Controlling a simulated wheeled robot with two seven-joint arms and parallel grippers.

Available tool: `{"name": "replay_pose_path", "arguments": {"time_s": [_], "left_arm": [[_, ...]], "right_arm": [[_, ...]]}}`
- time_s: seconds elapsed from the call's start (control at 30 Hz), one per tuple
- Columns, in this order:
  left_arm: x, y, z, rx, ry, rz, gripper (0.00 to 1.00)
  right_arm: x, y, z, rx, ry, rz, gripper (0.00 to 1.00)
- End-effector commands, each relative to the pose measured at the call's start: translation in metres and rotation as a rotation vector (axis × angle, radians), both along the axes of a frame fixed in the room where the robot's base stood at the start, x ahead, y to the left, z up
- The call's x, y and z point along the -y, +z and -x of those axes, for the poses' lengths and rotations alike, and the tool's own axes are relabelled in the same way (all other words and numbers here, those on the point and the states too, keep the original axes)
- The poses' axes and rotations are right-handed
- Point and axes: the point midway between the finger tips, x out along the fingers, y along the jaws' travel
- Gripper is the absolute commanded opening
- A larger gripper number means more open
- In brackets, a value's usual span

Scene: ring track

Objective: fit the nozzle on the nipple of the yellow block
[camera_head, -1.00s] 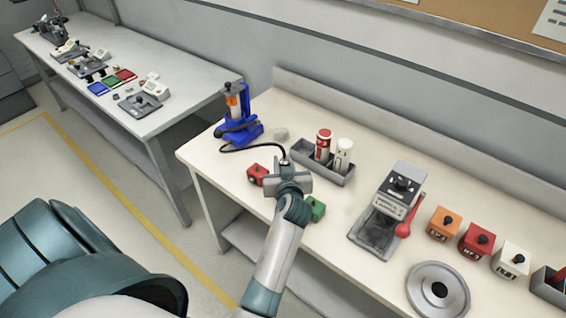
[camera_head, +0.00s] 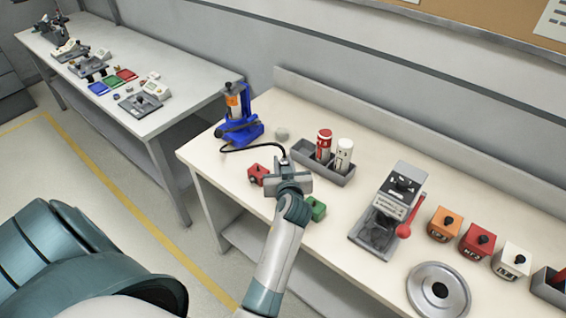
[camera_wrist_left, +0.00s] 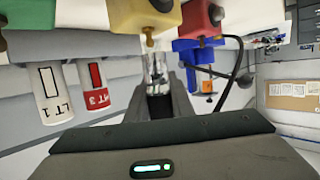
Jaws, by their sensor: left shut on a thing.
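My left gripper (camera_head: 288,178) is over the near part of the bench. In the left wrist view its fingers (camera_wrist_left: 158,98) are shut on the pale nozzle (camera_wrist_left: 155,68). The yellow block (camera_wrist_left: 140,14) is at the top of that view, with its brass-coloured nipple (camera_wrist_left: 150,38) pointing at the nozzle. The nozzle's tip is very close to the nipple, roughly in line; I cannot tell whether they touch. The gripper hides the yellow block in the head view. A black hose (camera_head: 262,148) runs from the blue pump stand (camera_head: 238,124) to the gripper. My right gripper is out of view.
The red block (camera_head: 257,172) and green block (camera_head: 315,208) flank the gripper closely. A grey tray (camera_head: 345,178) with red and white cartridges stands behind. A grey device with a red lever (camera_head: 404,228) is to the right.

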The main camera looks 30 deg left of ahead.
Motion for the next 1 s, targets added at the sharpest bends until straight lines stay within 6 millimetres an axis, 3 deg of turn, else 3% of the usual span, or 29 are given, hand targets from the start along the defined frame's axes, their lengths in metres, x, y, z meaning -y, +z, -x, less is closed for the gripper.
{"name": "replay_pose_path", "arguments": {"time_s": [1.0], "left_arm": [[0.005, -0.011, -0.003, 0.007, 0.001, 0.008, 0.0]], "right_arm": [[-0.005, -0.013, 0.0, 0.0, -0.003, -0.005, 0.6]]}}
